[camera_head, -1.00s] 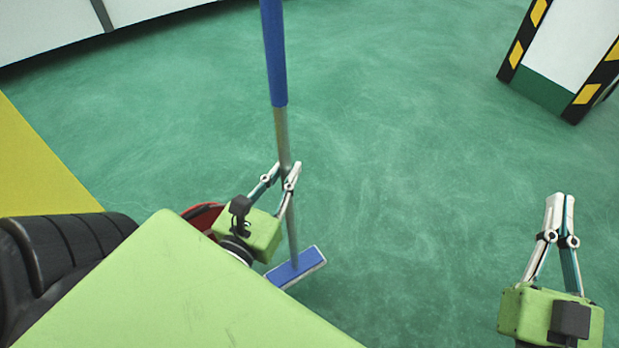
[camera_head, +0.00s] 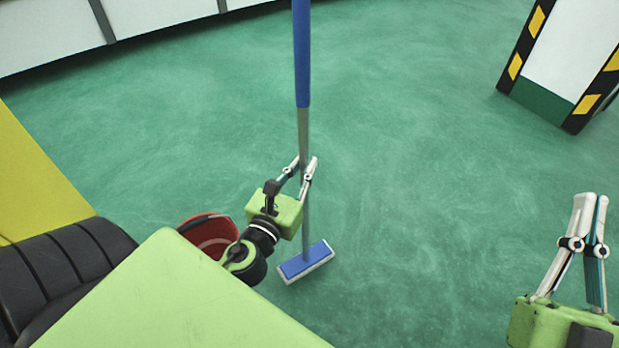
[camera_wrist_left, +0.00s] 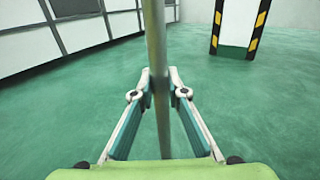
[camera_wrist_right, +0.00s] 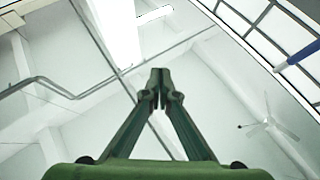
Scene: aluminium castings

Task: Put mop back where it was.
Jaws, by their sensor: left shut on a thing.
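The mop (camera_head: 302,60) stands nearly upright in the head view, with a blue upper handle, a grey lower pole and a flat blue head (camera_head: 306,261) at floor level. My left gripper (camera_head: 307,163) is shut on the grey pole, which also runs between the fingers in the left wrist view (camera_wrist_left: 155,40). A red bucket (camera_head: 208,233) sits behind my left arm, partly hidden. My right gripper (camera_head: 592,200) is at the lower right, its fingertips together and empty; in the right wrist view the tips (camera_wrist_right: 160,75) meet against the ceiling.
A white pillar with black-and-yellow edges (camera_head: 565,50) stands at the upper right. A white panelled wall (camera_head: 160,22) runs along the upper left. A yellow surface (camera_head: 35,180) lies at the left. The green floor in the middle is clear.

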